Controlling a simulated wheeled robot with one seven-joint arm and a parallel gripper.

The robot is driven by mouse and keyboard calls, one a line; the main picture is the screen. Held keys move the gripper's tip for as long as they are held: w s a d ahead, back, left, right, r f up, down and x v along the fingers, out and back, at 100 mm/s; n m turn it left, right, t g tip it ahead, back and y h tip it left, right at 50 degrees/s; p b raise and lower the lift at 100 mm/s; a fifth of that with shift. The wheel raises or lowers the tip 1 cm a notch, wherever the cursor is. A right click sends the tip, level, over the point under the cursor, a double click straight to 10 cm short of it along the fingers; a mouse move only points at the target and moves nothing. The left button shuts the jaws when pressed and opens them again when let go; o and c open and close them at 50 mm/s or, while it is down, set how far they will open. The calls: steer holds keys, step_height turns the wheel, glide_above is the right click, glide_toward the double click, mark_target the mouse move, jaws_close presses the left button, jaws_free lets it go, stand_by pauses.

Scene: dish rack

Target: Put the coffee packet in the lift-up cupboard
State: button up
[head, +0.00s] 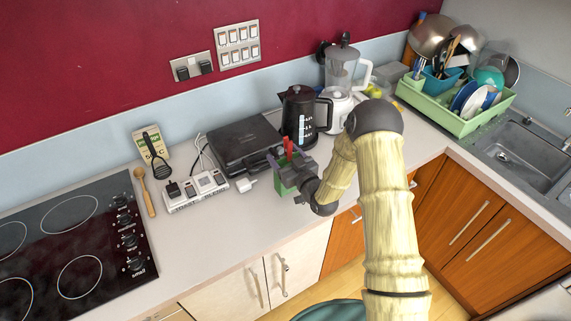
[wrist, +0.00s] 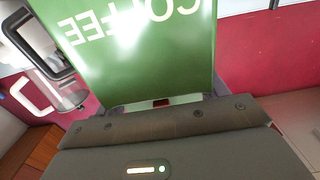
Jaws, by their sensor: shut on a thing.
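The green coffee packet (wrist: 140,45) fills the upper middle of the wrist view, with white COFFEE lettering reading upside down. In the head view a green part of the packet (head: 285,187) shows beside my gripper (head: 292,165), at the front of the worktop. My gripper is shut on the packet; its dark body (wrist: 165,140) spans the bottom of the wrist view. Whether the packet touches the worktop cannot be told. No lift-up cupboard can be made out in either view.
Behind my gripper stand a black grill (head: 240,141), a black kettle (head: 301,117) and a blender (head: 342,80). A socket strip (head: 196,192) and hob (head: 75,240) lie left. A green dish rack (head: 455,122) and sink (head: 520,150) are right. The front left worktop is clear.

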steer(key=shift+f+p, duration=0.6)
steer(key=shift+f, duration=1.25)
steer(key=o, duration=2)
steer(key=shift+f, duration=0.15)
steer(key=shift+s+d+f, duration=0.15)
steer(key=shift+s+f, duration=0.1)
steer(key=b+v, duration=0.3)
steer(key=v, duration=0.2)
steer(key=b+v, duration=0.2)
steer(key=v, duration=0.4)
steer(key=b+v, duration=0.3)
steer(key=v, duration=0.2)
steer(key=shift+s+r+b, duration=0.3)
steer(key=shift+s, duration=0.2)
